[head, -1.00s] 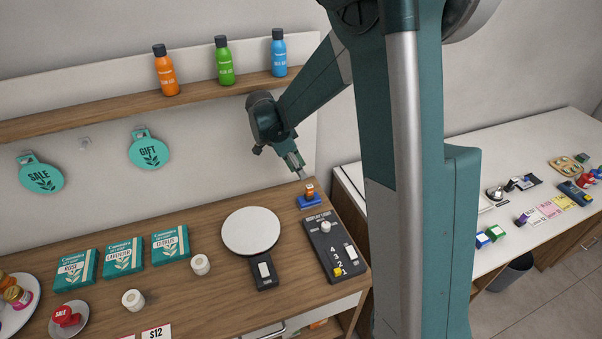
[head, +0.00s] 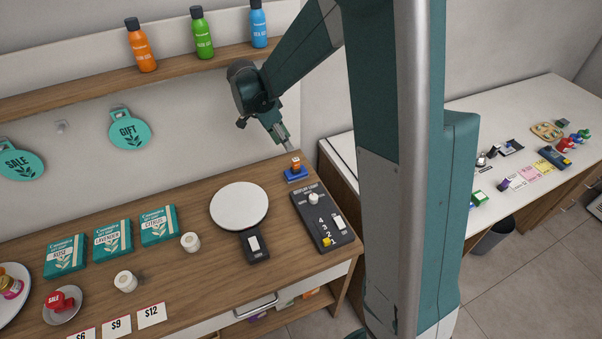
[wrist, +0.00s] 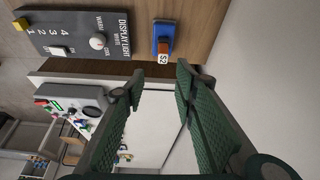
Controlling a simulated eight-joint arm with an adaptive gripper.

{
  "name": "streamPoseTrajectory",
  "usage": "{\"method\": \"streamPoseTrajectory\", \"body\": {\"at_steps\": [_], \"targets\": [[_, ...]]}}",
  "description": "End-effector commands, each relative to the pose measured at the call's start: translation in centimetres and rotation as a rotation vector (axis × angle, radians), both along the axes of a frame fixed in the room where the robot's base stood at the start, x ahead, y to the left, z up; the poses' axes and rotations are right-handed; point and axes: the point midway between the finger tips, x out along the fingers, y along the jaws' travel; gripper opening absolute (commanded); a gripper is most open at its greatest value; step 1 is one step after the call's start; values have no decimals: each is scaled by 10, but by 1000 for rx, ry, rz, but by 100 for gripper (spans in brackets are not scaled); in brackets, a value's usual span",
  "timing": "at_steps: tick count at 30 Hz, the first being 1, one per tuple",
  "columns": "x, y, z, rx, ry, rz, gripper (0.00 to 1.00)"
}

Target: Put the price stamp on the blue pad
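The price stamp (head: 296,164), orange with a dark top, stands on the blue pad (head: 295,175) at the far right corner of the wooden counter. In the wrist view the stamp (wrist: 164,48) shows a white "$2" label and rests over the blue pad (wrist: 157,29). My gripper (head: 288,148) is just above and behind the stamp in the head view, apart from it. In the wrist view my gripper (wrist: 160,72) has its fingers spread with nothing between them. The stamp lies beyond the fingertips.
A dark display-light panel (head: 322,221) with a knob and switches is in front of the pad. A round white plate (head: 239,206) with a switch lies to its left. A second white counter (head: 500,160) on the right carries several small items. Bottles (head: 201,33) stand on the shelf above.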

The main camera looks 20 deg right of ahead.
Motion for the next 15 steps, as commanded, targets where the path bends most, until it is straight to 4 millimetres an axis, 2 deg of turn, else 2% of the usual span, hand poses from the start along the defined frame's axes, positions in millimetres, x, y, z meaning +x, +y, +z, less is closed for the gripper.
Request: {"method": "streamPoseTrajectory", "body": {"at_steps": [15], "targets": [[-59,10,67,56,-9,317,28]]}}
